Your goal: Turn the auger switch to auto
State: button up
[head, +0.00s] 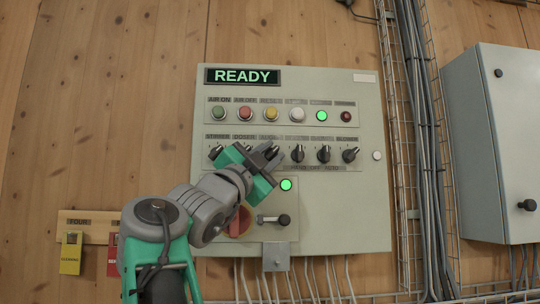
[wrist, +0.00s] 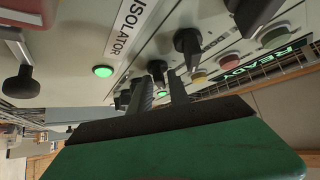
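The control panel (head: 340,215) has a row of black rotary switches below its buttons. Uncovered ones show at the row's left end (head: 215,152) and in its right half (head: 297,153). My gripper (head: 270,152) is in front of the middle-left of this row and hides part of it. The labels are too small to tell surely which switch is the auger. In the wrist view my gripper (wrist: 162,88) has its two dark fingers apart with nothing held. A black switch knob (wrist: 157,68) shows just beyond the fingertips; contact cannot be told. A larger knob (wrist: 187,45) is beside it.
The display reads READY (head: 242,76). Buttons and lamps, including a green lamp (head: 321,116), line the panel above the switches. Below are a lit green lamp (head: 286,184), a red isolator (head: 240,222) and a black-knobbed handle (head: 283,220). A cable tray (head: 405,130) and grey cabinet (head: 505,140) stand right.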

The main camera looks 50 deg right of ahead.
jog(key=shift+o, duration=0.8)
jog(key=shift+a+f, duration=0.25)
jog(key=b+v, duration=0.3)
jog(key=v, duration=0.4)
jog(key=shift+a, duration=0.1)
